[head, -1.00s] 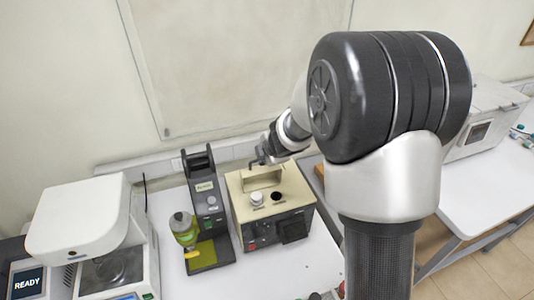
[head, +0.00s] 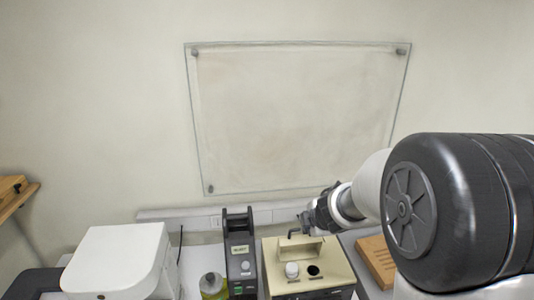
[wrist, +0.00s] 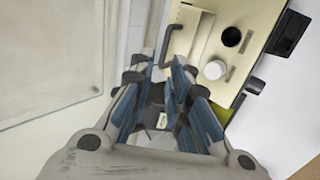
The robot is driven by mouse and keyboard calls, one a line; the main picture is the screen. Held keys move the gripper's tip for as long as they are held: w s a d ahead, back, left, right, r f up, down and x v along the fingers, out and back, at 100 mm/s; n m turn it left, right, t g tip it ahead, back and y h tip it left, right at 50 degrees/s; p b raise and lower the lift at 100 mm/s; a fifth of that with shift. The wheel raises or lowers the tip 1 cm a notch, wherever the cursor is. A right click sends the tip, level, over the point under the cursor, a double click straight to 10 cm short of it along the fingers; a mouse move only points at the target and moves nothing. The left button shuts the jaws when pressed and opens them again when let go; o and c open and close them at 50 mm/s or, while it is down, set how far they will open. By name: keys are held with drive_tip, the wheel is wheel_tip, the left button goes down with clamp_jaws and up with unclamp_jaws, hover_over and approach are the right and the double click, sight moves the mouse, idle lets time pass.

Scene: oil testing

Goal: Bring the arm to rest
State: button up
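My arm reaches from the right of the head view toward the table along the wall. My gripper (head: 306,222) is small there, at the back edge of a beige device (head: 308,270). In the wrist view my gripper (wrist: 158,78) has its blue-padded fingers apart with nothing held between them. A black stand with a label (wrist: 160,118) shows beyond the gap. The beige device (wrist: 250,18) lies to the right of the fingers, with its white knob, dark round hole and dark handle visible. I cannot tell how far the fingers are above it.
A black stand (head: 239,255) is left of the beige device, with a yellow-green bottle (head: 212,288) beside it. A white machine (head: 118,262) stands further left. A wooden block (head: 376,258) lies right of the device. The wall behind carries a clear panel (head: 298,120).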

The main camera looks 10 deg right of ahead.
drive_tip(key=s+d+r+m+t+h+b, duration=0.1)
drive_tip(key=s+d+r+m+h+b, duration=0.1)
drive_tip(key=s+d+m+h+b, duration=0.5)
drive_tip(key=s+f+m+g+y+b, duration=0.1)
drive_tip(key=s+f+m+b, duration=0.15)
drive_tip(key=s+b, duration=0.2)
drive_tip(key=s+f+m+y+b, duration=0.1)
drive_tip(key=s+f+m+b, duration=0.15)
drive_tip(key=s+b, duration=0.2)
drive_tip(key=s+a+f+m+g+y+b, duration=0.1)
drive_tip(key=s+a+f+m+y+b, duration=0.1)
drive_tip(key=s, duration=0.7)
drive_tip(key=s+a+f+m+g+y+b, duration=0.2)
drive_tip(key=s+a+f+b, duration=0.4)
drive_tip(key=s+a+f, duration=0.3)
drive_tip(key=shift+s+a+f+m+g+y+b, duration=0.3)
drive_tip(key=shift+f+m+y, duration=0.3)
drive_tip(key=shift+m, duration=0.4)
